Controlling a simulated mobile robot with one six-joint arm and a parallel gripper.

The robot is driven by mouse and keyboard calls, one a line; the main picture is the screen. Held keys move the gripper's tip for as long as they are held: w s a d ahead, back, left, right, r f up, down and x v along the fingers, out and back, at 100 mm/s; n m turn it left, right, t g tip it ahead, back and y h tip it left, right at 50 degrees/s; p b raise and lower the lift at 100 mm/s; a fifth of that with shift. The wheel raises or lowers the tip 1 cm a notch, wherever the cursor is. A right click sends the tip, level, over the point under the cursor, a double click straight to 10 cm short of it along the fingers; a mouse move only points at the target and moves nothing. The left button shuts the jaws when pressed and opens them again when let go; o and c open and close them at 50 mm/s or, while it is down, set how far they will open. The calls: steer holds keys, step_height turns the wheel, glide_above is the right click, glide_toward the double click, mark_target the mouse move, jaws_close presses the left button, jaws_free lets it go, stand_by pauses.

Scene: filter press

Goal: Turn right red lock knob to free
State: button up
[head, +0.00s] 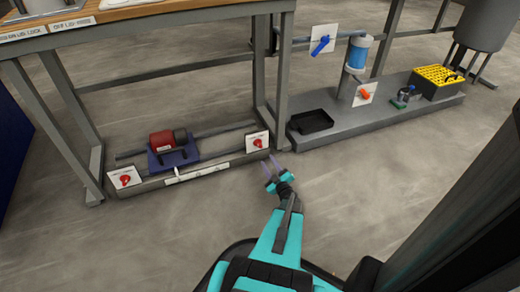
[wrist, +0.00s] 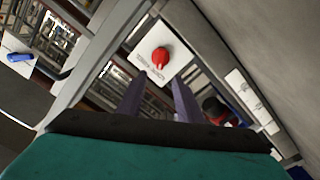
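The right red lock knob (head: 258,143) sits on a white plate at the right end of the low rail under the bench. In the wrist view the red knob (wrist: 161,57) is ahead of the fingertips, on its white plate (wrist: 148,43) with small lettering I cannot read. My gripper (head: 271,178) is just below and right of the knob, apart from it. Its two purple fingers (wrist: 154,92) are spread with nothing between them. The left red knob (head: 125,180) is on another white plate at the rail's left end.
A red and dark blue unit (head: 170,148) sits on the rail between the knobs. The bench leg (head: 281,85) stands close behind the right knob. A black tray (head: 311,122) lies on the grey platform at right. A blue-handled valve (head: 321,45) is above it. Floor in front is clear.

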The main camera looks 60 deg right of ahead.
mark_target(259, 146)
steer(key=b+x, duration=0.4)
steer(key=x, duration=0.8)
jaws_close()
